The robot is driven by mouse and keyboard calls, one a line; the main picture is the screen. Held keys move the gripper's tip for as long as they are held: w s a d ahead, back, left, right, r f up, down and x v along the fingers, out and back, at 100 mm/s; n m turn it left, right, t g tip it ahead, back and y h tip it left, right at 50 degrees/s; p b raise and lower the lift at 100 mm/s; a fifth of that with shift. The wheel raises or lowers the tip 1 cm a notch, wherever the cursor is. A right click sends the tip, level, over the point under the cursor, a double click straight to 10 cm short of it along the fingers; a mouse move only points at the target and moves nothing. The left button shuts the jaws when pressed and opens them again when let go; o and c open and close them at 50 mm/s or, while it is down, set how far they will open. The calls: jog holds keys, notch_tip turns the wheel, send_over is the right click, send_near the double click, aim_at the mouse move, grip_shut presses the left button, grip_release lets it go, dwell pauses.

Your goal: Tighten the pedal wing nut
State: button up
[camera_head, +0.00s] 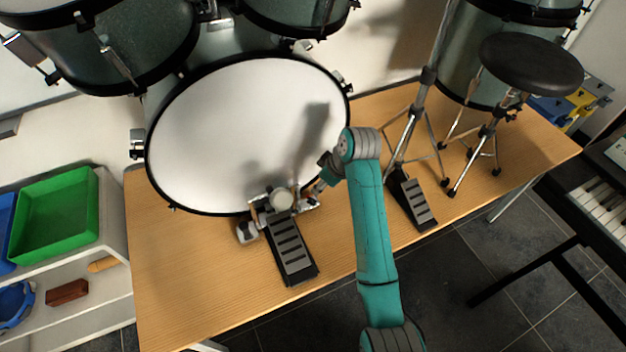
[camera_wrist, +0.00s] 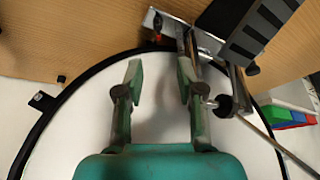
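The bass drum pedal (camera_head: 290,248) stands on the wooden table in front of the bass drum (camera_head: 235,130), with its round pale beater (camera_head: 282,200) upright near the drum head. My gripper (camera_head: 314,194) reaches down at the right side of the pedal's frame. In the wrist view my gripper (camera_wrist: 160,72) is open, with nothing held between its fingers. The pedal footboard (camera_wrist: 262,32) shows at the upper right there, and its metal frame (camera_wrist: 190,45) lies close to the right finger; I cannot tell if they touch.
A second pedal (camera_head: 412,200) and a round black stool (camera_head: 530,65) stand to the right on the table (camera_head: 190,285). Toms hang above the bass drum. A green bin (camera_head: 55,215) sits on a shelf at left. The table front is mostly clear.

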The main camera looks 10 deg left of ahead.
aim_at(309, 197)
jog(key=x, duration=1)
jog(key=shift+w+a+f, duration=0.15)
jog(key=shift+w+f, duration=0.05)
jog(key=shift+f, duration=0.1)
grip_shut()
